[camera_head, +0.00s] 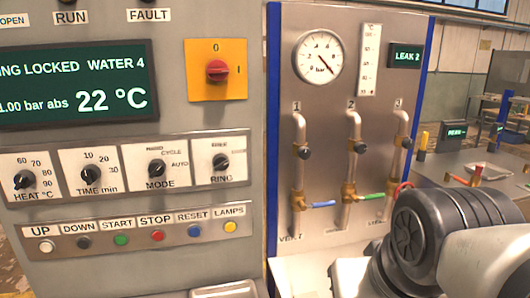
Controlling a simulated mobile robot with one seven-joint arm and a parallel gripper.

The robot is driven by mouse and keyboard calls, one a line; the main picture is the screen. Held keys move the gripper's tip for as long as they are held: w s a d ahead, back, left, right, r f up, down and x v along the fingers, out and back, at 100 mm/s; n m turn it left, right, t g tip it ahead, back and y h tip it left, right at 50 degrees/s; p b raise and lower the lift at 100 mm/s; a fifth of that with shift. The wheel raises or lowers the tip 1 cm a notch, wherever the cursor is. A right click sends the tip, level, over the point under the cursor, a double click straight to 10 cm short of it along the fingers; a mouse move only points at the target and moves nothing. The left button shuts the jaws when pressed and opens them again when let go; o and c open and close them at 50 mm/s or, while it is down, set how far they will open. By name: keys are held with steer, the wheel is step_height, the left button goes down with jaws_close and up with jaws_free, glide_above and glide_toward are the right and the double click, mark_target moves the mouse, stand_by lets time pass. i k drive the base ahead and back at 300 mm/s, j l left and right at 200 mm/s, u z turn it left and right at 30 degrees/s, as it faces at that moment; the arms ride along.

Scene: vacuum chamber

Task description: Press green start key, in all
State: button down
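The green START key (121,240) is a small round button in the key row on the grey control panel, below its START label. The DOWN key (83,243) is to its left and the red STOP key (158,236) to its right. The row also has a white UP key (46,247), a blue RESET key (194,231) and a yellow LAMPS key (231,227). Part of my arm shows at the lower right, in front of the valve panel and apart from the keys. My gripper is not in view.
Above the keys are several knobs, a display (80,85) reading 22 °C, and a red rotary switch (217,71) on a yellow plate. The valve panel (325,100) to the right has a gauge (318,57), pipes and valve handles. The space before the keys looks clear.

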mark_target(121, 240)
steer(key=u, duration=1.4)
